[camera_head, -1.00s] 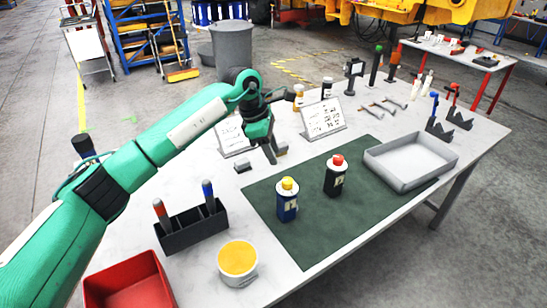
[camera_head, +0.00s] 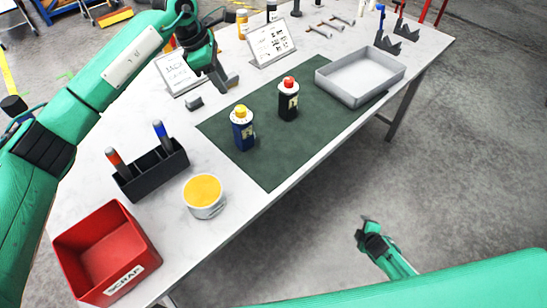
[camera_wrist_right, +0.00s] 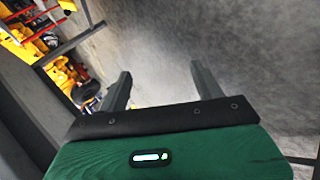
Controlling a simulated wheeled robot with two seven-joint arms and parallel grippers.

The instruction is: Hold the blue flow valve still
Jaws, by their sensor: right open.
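I cannot pick out a flow valve for certain. A blue bottle with a yellow cap (camera_head: 243,130) stands upright on the green mat (camera_head: 277,165). My right gripper (camera_head: 366,226) hangs off the table's front side above the floor. In the right wrist view its fingers (camera_wrist_right: 160,78) are apart and empty.
A dark bottle with a red cap (camera_head: 288,102) and a grey tray (camera_head: 360,98) are on the mat. A red scrap bin (camera_head: 125,282), a black pen holder (camera_head: 152,172) and a yellow-topped tub (camera_head: 204,207) stand at the left. Sign stands (camera_head: 270,43) are behind.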

